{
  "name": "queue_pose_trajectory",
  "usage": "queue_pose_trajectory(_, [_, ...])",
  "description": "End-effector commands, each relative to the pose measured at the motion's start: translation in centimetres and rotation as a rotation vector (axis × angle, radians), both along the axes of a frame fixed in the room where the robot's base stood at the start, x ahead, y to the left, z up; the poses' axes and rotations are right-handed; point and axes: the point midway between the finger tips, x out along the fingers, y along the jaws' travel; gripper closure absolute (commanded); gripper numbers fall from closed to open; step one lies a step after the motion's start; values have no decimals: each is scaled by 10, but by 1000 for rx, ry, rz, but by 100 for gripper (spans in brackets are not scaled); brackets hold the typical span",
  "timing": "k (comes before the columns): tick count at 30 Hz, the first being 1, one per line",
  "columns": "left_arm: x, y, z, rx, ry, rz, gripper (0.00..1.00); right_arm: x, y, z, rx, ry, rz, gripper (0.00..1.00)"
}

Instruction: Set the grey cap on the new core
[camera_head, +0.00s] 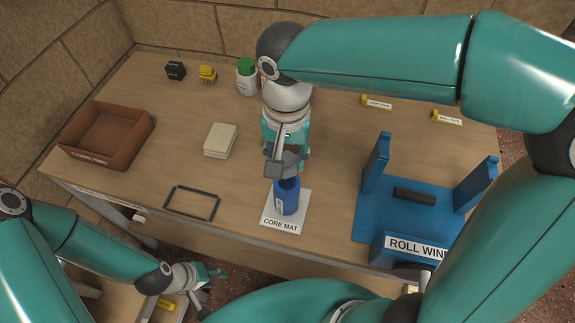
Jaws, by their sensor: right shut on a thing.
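The blue core (288,202) stands upright on the white core mat (280,226). My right gripper (286,172) is directly above it, pointing down and shut on a grey piece, which I take to be the grey cap (287,182). The fingers hide most of that piece. It is at the top of the core, and I cannot tell whether they touch. My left gripper (212,284) is low at the front, off the table's edge, with its fingers apart and nothing seen between them.
A blue roll winder stand (372,222) with a dark roller (414,195) is right of the mat. A brown tray (140,137), a pale block (221,139), a black frame (192,203) and a green-capped bottle (246,80) are to the left. Yellow-ended labels (377,102) lie at the back.

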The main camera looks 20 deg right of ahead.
Motion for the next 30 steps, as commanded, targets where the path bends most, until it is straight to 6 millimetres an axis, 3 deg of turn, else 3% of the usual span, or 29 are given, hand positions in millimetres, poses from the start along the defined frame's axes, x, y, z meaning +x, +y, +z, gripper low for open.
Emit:
queue_pose_trajectory(9, [0, 0, -2, 0, 0, 0, 60, -1, 0, -39, -1, 3, 1, 73])
queue_pose_trajectory(24, [0, 0, -9, 0, 0, 0, 60, 0, 0, -48, 0, 1, 1, 73])
queue_pose_trajectory(25, [0, 0, -9, 0, 0, 0, 60, 0, 0, -47, 0, 1, 1, 56])
queue_pose_trajectory(30, [0, 0, -7, 0, 0, 0, 60, 0, 0, -46, 0, 1, 1, 33])
